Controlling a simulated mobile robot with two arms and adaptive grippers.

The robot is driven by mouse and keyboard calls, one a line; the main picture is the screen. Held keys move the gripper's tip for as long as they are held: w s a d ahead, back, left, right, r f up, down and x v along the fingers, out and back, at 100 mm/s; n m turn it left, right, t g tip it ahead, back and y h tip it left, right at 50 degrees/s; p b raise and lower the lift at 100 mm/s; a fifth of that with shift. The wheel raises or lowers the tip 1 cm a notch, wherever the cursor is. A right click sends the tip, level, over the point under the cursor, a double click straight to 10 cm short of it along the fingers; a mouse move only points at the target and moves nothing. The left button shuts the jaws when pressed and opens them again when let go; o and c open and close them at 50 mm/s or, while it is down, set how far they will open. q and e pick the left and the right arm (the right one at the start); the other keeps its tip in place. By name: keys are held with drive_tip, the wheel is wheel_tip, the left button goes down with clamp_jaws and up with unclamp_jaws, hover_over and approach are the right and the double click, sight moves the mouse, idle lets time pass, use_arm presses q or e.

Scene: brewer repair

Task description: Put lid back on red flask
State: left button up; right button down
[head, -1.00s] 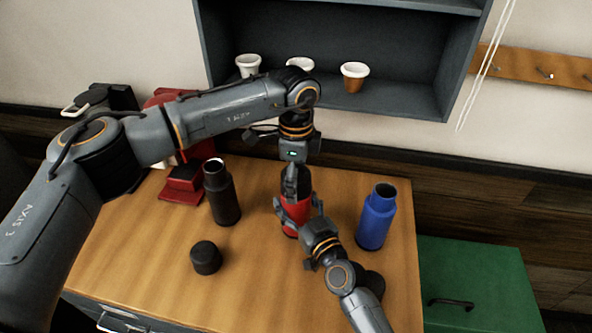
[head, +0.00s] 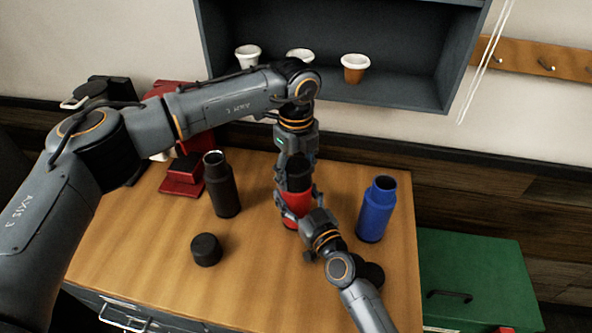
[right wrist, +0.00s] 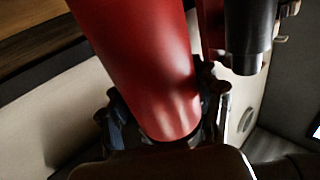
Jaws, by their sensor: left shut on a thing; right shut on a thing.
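The red flask (head: 298,201) stands upright on the wooden table in the head view. My right gripper (head: 297,217) is shut around its lower body, and the flask fills much of the right wrist view (right wrist: 143,65). A black lid (head: 299,172) shows at the flask's top. My left gripper (head: 286,180) reaches down from above and is shut on this lid. I cannot tell whether the lid touches the flask's rim, which is hidden.
An open black flask (head: 222,190) stands left and an open blue flask (head: 376,212) right. One loose black lid (head: 206,250) lies front left; another (head: 371,275) is partly behind my right arm. A red brewer (head: 183,178) and a shelf with cups (head: 355,68) are behind.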

use_arm(q)
drive_tip(key=m, duration=0.5)
drive_tip(key=shift+m, duration=0.4)
drive_tip(key=o, duration=1.3)
drive_tip(key=shift+c, duration=0.2)
drive_tip(key=shift+r, duration=2.25)
drive_tip(key=shift+c, duration=0.3)
